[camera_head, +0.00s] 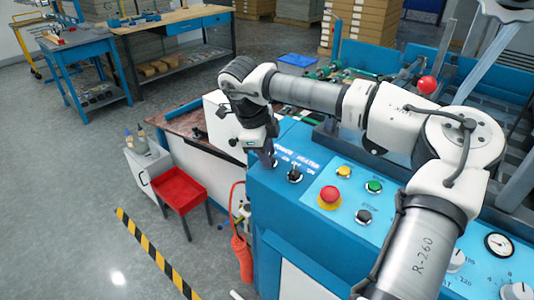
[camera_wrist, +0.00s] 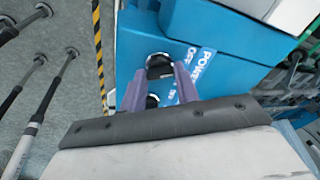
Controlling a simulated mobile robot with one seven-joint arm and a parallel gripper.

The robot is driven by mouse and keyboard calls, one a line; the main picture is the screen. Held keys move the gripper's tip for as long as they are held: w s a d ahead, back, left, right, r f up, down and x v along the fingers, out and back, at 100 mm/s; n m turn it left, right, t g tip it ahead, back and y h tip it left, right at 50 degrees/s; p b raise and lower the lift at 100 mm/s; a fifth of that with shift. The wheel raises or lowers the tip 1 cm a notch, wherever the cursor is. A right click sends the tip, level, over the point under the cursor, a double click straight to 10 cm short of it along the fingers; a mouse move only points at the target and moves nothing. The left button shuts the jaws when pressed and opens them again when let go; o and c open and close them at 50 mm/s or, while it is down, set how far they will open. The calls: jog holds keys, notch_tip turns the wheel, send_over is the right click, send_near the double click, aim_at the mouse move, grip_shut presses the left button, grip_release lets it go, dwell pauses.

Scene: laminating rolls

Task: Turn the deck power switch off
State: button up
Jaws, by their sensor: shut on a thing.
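The deck power switch (camera_wrist: 158,60) is a dark knob in a pale round collar, beside a label reading POWER and OFF on the blue panel. My gripper's purple fingers (camera_wrist: 160,72) are on both sides of it in the wrist view, shut on the knob. In the head view my gripper (camera_head: 270,158) points down at the left end of the blue control panel (camera_head: 318,170). It hides most of the switch there, so I cannot tell which way the knob is turned.
A second dark knob (camera_head: 295,174) sits just right of my gripper. Farther right are a red mushroom button (camera_head: 329,196), a yellow button (camera_head: 344,171) and a green button (camera_head: 374,187). A red tray stand (camera_head: 180,188) is on the floor to the left.

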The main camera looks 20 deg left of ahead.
jog(key=shift+n, duration=0.3)
dwell(0.4)
jog(key=o, duration=1)
jog(key=shift+r, duration=0.1)
jog(key=b+v, duration=0.1)
jog(key=v, duration=1.2)
jog(key=shift+s+a+r+b, duration=0.2)
jog(key=shift+r+b, duration=0.1)
jog(key=shift+b, duration=0.1)
jog(key=shift+f, duration=0.1)
